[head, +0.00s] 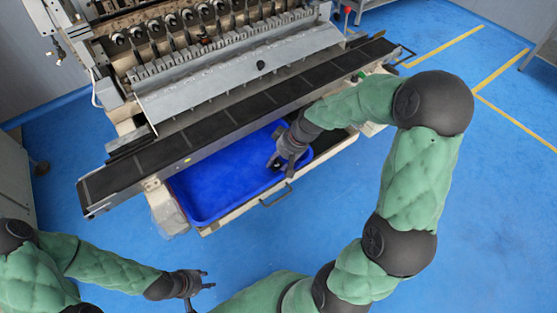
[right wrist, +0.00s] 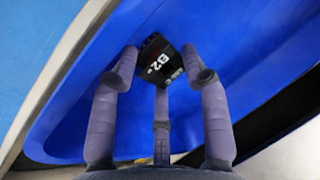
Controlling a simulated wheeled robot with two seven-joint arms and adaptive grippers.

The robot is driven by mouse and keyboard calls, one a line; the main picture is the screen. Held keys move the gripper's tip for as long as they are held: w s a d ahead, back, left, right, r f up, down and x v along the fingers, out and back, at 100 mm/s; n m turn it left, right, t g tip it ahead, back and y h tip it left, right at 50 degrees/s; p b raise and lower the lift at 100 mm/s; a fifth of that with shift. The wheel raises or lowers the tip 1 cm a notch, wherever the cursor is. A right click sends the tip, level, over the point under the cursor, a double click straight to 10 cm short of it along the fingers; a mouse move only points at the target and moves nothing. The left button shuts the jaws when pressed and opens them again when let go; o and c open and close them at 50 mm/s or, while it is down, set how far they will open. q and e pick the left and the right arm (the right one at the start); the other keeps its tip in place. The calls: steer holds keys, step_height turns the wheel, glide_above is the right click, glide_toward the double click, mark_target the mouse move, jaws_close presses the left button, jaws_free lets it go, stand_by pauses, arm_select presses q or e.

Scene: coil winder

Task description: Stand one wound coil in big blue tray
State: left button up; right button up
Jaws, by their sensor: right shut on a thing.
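The big blue tray (head: 208,193) sits in a drawer-like frame below the machine's black belt. My right gripper (head: 279,163) reaches down over the right part of the tray. In the right wrist view its fingers (right wrist: 160,85) are shut on a small black wound coil (right wrist: 161,60) with white "B2" lettering, and the tray's blue wall (right wrist: 235,40) is around it. I cannot tell whether the coil touches the tray floor. My left gripper (head: 207,287) is at the lower left, away from the tray, with its fingers apart and nothing between them.
The coil winder (head: 200,40) stands behind the tray. A black belt (head: 235,118) runs across above the tray's back edge, close to my right gripper. The tray frame has a handle (head: 276,195) in front. Blue floor (head: 480,220) is clear at the right.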

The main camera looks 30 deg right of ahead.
steer(key=o, duration=0.5)
steer(key=shift+f, duration=0.1)
steer(key=shift+o, duration=0.2)
steer(key=shift+d+r+p, duration=0.1)
steer(key=shift+r+p, duration=0.2)
steer(key=shift+r, duration=0.2)
steer(key=p+v, duration=0.4)
steer(key=v, duration=0.7)
steer(key=shift+s+r, duration=0.1)
